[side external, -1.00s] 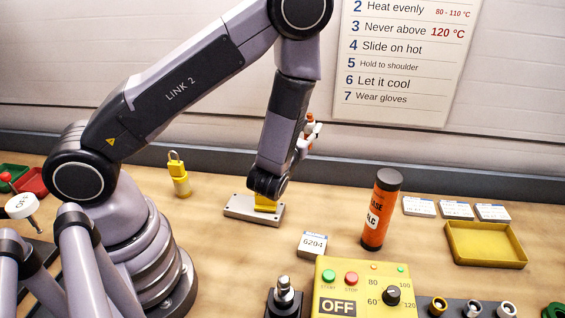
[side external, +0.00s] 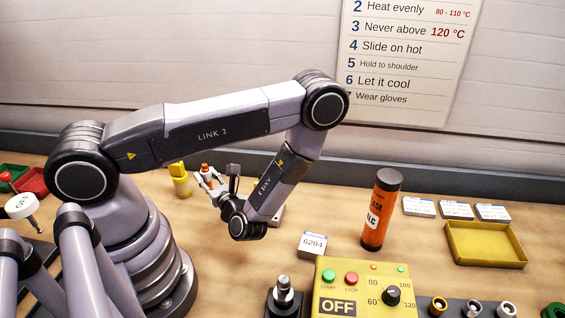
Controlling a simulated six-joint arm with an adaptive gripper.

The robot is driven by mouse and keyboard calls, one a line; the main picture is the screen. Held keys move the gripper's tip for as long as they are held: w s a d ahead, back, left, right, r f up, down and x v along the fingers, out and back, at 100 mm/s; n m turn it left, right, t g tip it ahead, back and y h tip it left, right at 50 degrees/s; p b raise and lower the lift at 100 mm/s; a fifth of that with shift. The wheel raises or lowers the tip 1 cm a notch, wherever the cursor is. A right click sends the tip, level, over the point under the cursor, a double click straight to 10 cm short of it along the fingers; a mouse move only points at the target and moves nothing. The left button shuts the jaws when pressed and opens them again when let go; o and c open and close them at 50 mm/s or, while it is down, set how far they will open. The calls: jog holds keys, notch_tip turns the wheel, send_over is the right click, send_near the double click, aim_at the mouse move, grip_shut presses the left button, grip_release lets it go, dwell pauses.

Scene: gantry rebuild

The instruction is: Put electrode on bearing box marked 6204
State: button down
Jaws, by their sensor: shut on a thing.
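My gripper (side external: 208,180) is in the side external view, left of centre, above the bench and beside a yellow object. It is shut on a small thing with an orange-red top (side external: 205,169). Most of that thing is hidden by the fingers, and I cannot tell for certain that it is the electrode. The bearing box marked 6204 (side external: 312,244) is a small white box on the bench behind the yellow control box. Its top looks clear. My gripper is well to its left and apart from it.
The yellow object (side external: 181,187) stands close left of my gripper. An orange tube (side external: 381,210) stands right of the 6204 box. The yellow control box (side external: 340,275) is in front. White boxes (side external: 456,209) and a yellow tray (side external: 485,263) are at right.

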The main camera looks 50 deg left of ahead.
notch_tip(320, 180, down, 7)
jog(key=shift+f, duration=0.1)
dwell(0.4)
jog(key=c, duration=0.9)
grip_release()
jog(key=shift+f, duration=0.1)
jog(key=shift+o, duration=0.2)
